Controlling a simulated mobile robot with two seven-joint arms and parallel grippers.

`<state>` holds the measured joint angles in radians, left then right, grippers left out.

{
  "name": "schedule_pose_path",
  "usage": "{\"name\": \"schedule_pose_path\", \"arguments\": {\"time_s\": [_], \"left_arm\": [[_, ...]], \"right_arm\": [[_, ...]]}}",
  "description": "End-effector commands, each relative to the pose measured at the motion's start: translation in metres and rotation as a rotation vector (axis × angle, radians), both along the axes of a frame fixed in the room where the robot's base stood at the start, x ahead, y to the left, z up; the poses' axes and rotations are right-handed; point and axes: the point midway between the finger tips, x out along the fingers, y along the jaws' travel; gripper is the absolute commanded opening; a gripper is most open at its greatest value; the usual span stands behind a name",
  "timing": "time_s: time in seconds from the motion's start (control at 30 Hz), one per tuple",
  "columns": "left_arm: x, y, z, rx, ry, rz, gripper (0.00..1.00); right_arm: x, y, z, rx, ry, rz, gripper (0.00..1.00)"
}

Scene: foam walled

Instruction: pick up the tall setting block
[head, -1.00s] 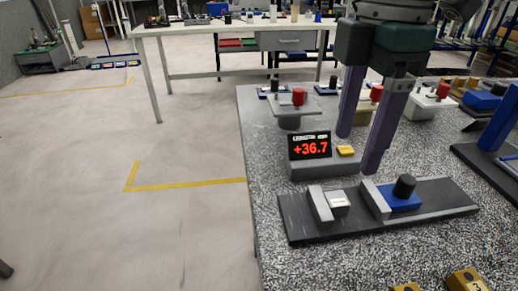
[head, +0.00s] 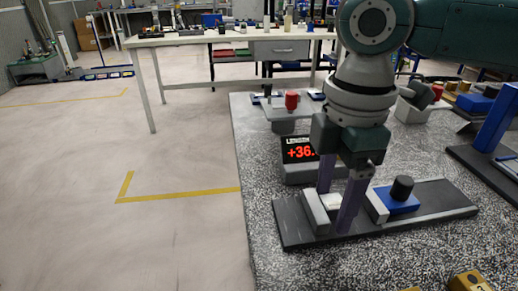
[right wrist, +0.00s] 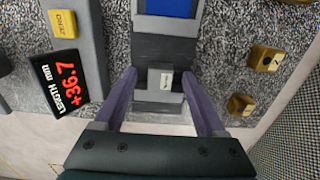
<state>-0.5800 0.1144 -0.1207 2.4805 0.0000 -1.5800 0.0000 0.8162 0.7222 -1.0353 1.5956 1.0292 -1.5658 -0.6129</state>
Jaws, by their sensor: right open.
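A small pale grey block with a label (head: 332,201) lies between the two light grey jaws of a dark measuring slide (head: 440,205) on the speckled table. It also shows in the right wrist view (right wrist: 166,81). I cannot tell for sure that it is the tall setting block. My right gripper (head: 333,208) is open over the slide, pointing down, its purple fingers on either side of this block and partly hiding it. The right wrist view shows the gripper (right wrist: 159,80) with the block between its fingertips and no clear contact. My left gripper is not in view.
A blue carriage with a black knob (head: 402,190) sits right of the block. A length display (head: 298,150) stands behind the slide. Yellow numbered blocks (right wrist: 265,58) lie on the table nearby. Stands with red knobs (head: 291,100) are farther back.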

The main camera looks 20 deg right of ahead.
Motion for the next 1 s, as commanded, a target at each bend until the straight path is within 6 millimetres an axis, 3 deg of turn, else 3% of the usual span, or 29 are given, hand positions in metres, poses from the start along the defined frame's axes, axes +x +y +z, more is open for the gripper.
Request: {"name": "schedule_pose_path", "arguments": {"time_s": [0.07, 0.67, 1.0], "left_arm": [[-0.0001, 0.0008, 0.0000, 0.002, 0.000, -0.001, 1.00], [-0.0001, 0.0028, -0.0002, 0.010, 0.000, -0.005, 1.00], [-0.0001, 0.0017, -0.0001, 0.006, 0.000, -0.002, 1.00]], "right_arm": [[-0.0001, 0.0001, 0.0002, 0.000, 0.000, 0.000, 0.67], [0.0000, 0.0000, 0.0005, 0.000, 0.000, 0.000, 0.00], [0.0002, 0.0001, 0.0008, 0.000, 0.000, 0.000, 0.00]]}}
